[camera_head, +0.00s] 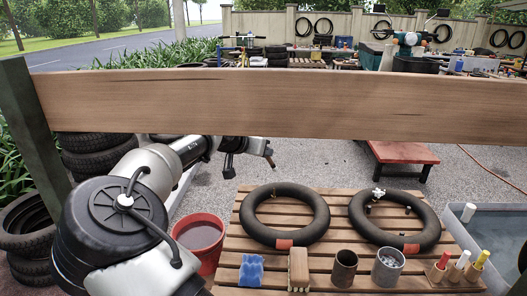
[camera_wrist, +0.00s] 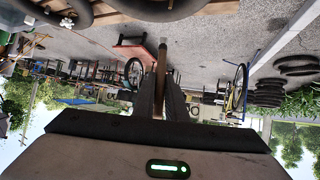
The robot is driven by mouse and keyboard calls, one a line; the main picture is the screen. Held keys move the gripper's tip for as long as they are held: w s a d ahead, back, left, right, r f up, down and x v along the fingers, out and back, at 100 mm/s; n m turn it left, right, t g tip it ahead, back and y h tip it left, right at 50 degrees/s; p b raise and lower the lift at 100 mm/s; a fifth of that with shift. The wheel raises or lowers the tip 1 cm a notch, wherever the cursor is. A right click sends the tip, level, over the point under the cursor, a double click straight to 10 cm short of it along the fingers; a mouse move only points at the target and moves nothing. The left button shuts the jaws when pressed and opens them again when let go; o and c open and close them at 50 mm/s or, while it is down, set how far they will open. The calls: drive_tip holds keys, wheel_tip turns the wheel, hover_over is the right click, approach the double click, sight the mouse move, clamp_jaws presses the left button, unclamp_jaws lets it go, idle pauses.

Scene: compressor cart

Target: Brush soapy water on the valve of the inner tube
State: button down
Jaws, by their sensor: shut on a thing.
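Two black inner tubes lie on a slatted wooden pallet table (camera_head: 232,243), a left one (camera_head: 252,228) and a right one (camera_head: 433,225), each with a red patch at its near side. A small upright stem shows on the left tube's far side, probably its valve. The right tube carries a pale cross-shaped fitting (camera_head: 378,194). My gripper (camera_head: 265,148) is beyond and above the left tube, apart from it. In the wrist view, my gripper (camera_wrist: 159,82) is shut on a slim brown stick-like thing (camera_wrist: 161,58), probably a brush; its tip is too small to identify.
A wooden beam (camera_head: 280,100) crosses the head view. A red bucket (camera_head: 205,262) of liquid stands left of the table, a water tub (camera_head: 465,212) right. A blue sponge (camera_head: 252,270), beige block (camera_head: 299,270), dark can (camera_head: 343,272), metal cup (camera_head: 387,274) and coloured handles (camera_head: 460,264) line the front.

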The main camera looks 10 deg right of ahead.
drive_tip(key=shift+w+d, duration=0.1)
drive_tip(key=shift+w, duration=0.05)
wheel_tip(320, 180, down, 7)
drive_tip(key=b, duration=0.4)
drive_tip(key=shift+r, duration=0.2)
drive_tip(key=shift+a, duration=0.25)
idle(0.6)
drive_tip(key=shift+d, duration=0.45)
drive_tip(key=shift+a, duration=0.25)
drive_tip(key=shift+r, duration=0.1)
idle(0.4)
